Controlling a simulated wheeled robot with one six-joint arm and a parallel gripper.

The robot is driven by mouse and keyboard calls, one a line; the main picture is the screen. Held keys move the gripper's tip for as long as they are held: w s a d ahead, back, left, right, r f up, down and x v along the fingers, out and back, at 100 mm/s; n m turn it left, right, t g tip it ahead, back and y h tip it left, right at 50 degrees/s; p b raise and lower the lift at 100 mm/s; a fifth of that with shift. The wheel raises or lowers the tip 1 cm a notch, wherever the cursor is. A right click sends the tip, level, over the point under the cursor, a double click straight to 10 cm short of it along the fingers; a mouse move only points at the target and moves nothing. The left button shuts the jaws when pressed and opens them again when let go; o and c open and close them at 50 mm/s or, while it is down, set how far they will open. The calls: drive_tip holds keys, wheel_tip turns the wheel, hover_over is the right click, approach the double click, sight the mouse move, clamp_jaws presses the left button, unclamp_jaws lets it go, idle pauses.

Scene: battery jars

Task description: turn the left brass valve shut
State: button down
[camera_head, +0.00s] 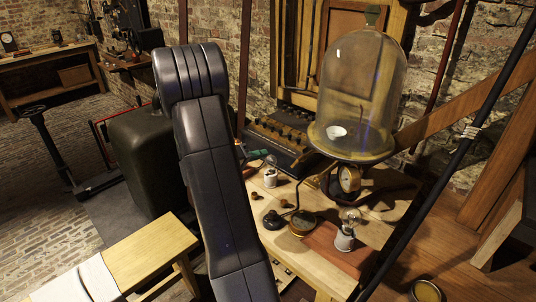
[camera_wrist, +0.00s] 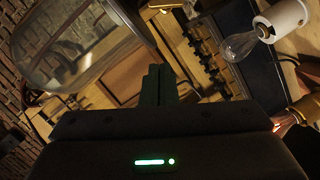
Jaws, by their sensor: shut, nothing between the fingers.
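I cannot make out a brass valve for certain in either view. A glass bell jar (camera_head: 362,90) stands on a dark round plate at the right, with a round brass-rimmed gauge (camera_head: 348,178) under it. The jar also shows tilted at the upper left of the wrist view (camera_wrist: 75,50). My gripper (camera_wrist: 155,75) is shut and empty in the wrist view, its dark fingers side by side, with wooden panelling behind them. In the head view my dark arm fills the middle and my gripper is not visible there.
A wooden bench (camera_head: 330,268) holds small bulbs in white sockets (camera_head: 345,240), a round brass dish (camera_head: 303,222) and a row of battery terminals (camera_head: 275,135). One bulb (camera_wrist: 240,45) is right of my fingers. Slanting beams stand at the right; a pale stool (camera_head: 150,258) stands front left.

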sight(299, 160)
drive_tip(key=w+d+f+p, duration=0.1)
drive_tip(key=w+d+f, duration=0.1)
drive_tip(key=d, duration=0.7)
drive_tip(key=shift+d+f, duration=0.2)
drive_tip(key=shift+f, duration=0.35)
drive_tip(key=shift+s+d+r+m+y, duration=0.1)
drive_tip(key=shift+s+d+m+y, duration=0.1)
drive_tip(key=shift+m, duration=0.45)
drive_tip(key=shift+s+d+r+m+y, duration=0.1)
drive_tip(key=shift+m+y, duration=0.1)
drive_tip(key=shift+m, duration=0.45)
drive_tip(key=shift+s+d+m+y, duration=0.2)
drive_tip(key=shift+m+y, duration=0.2)
drive_tip(key=shift+m, duration=0.4)
drive_tip(key=shift+s+d+f+m+t+y+b, duration=0.15)
drive_tip(key=shift+m+t+y+b, duration=0.2)
drive_tip(key=shift+m, duration=0.4)
drive_tip(key=shift+s+d+r+m+t+y+b, duration=0.15)
drive_tip(key=shift+m+b, duration=0.25)
drive_tip(key=shift+m, duration=0.4)
drive_tip(key=shift+s+d+f+m+t+y+b, duration=0.1)
drive_tip(key=shift+s+d+m+t+b, duration=0.1)
drive_tip(key=shift+m+b, duration=0.4)
drive_tip(key=shift+s+d, duration=0.1)
idle(2.2)
